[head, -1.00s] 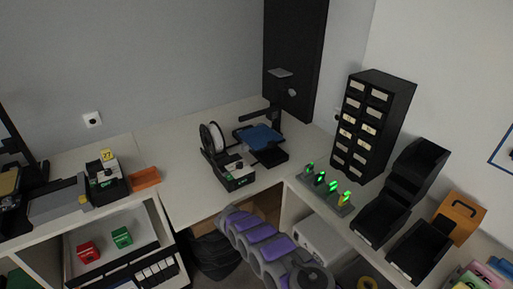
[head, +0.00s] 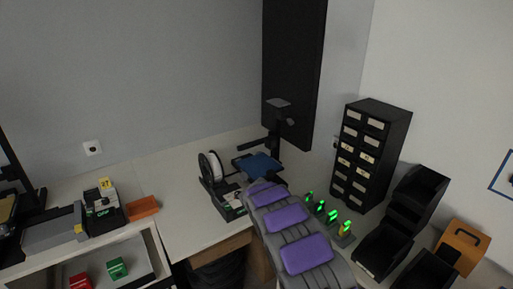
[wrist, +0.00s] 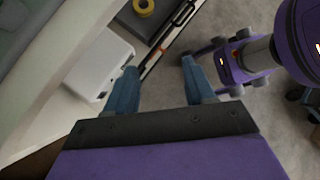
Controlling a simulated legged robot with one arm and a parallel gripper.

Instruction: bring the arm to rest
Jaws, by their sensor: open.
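My gripper (wrist: 160,85) shows in the wrist view with its two blue fingers spread apart and nothing between them. It hangs beside a white shelf unit, with the grey floor below. In the head view my grey and purple arm rises from the bottom middle and covers part of the desk corner; my gripper itself is not visible there.
A white box (wrist: 100,65) and a yellow ring (wrist: 144,7) sit on shelving left of the fingers. In the head view a 3D printer (head: 258,165), green-lit devices (head: 328,215), a black drawer cabinet (head: 368,155) and black bins (head: 385,245) stand around my arm.

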